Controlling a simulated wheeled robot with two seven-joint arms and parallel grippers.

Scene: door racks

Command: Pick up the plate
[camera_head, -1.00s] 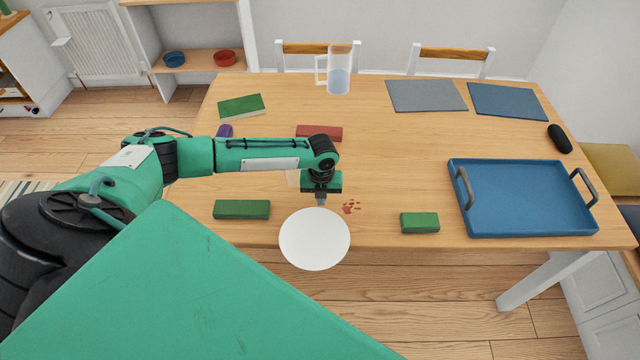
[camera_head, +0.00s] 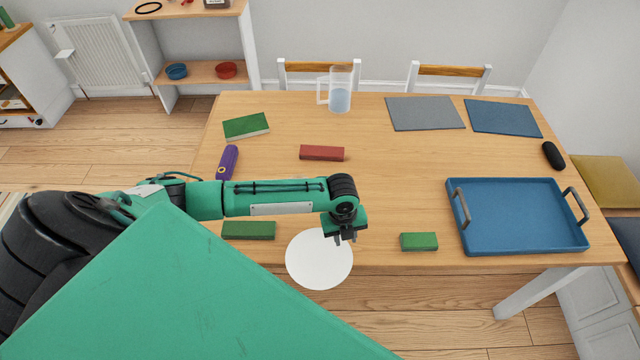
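The plate (camera_head: 313,264) is white, round and flat. It lies at the table's front edge and its near part sticks out past that edge. My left gripper (camera_head: 345,239) points down over the plate's far right rim. Its two fingers show a small gap and hold nothing that I can see. I cannot tell whether the fingertips touch the plate. My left wrist hides a small part of the rim. My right gripper is out of view.
Green blocks lie left (camera_head: 248,231) and right (camera_head: 419,242) of the plate. A blue tray (camera_head: 520,245) stands at the right. A red block (camera_head: 322,153), a purple object (camera_head: 228,162) and a glass jug (camera_head: 340,98) are farther back. The table's middle right is clear.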

